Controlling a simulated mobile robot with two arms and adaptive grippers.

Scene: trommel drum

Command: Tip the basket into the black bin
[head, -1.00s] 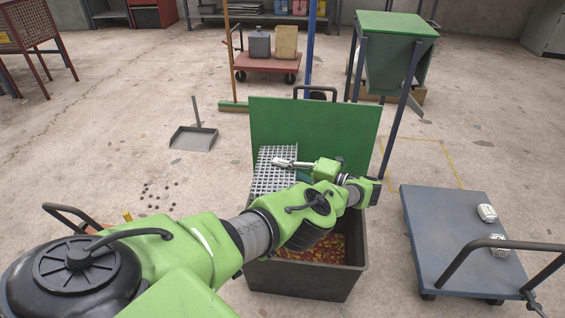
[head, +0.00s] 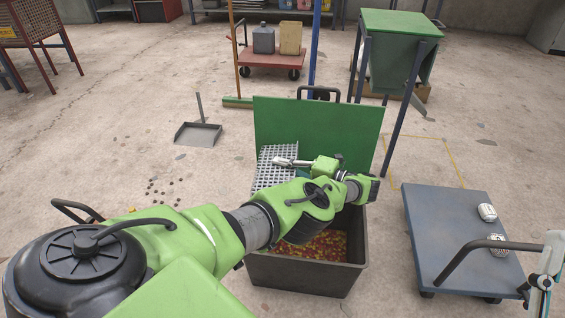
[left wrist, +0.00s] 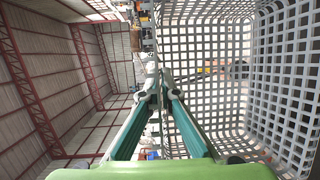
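The black bin (head: 308,279) stands on the floor in front of me, with small red and yellow pieces (head: 320,245) inside. The grey lattice basket (head: 268,178) is held over the bin's far left side, tilted, before a green panel (head: 345,130). My left gripper (head: 284,161) is shut on the basket's rim; in the left wrist view its fingertips (left wrist: 161,88) meet at the rim. That view shows the basket's grid walls (left wrist: 245,75) and no pieces in the visible part. My arm hides part of the bin. Part of my right gripper (head: 543,282) shows at the right edge; its opening is unclear.
A blue-grey cart (head: 450,235) with two small white items stands right of the bin. A green hopper (head: 398,60) on legs stands behind. A dustpan (head: 196,134) and scattered dark bits (head: 165,190) lie on the floor at left. A red trolley (head: 272,60) is farther back.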

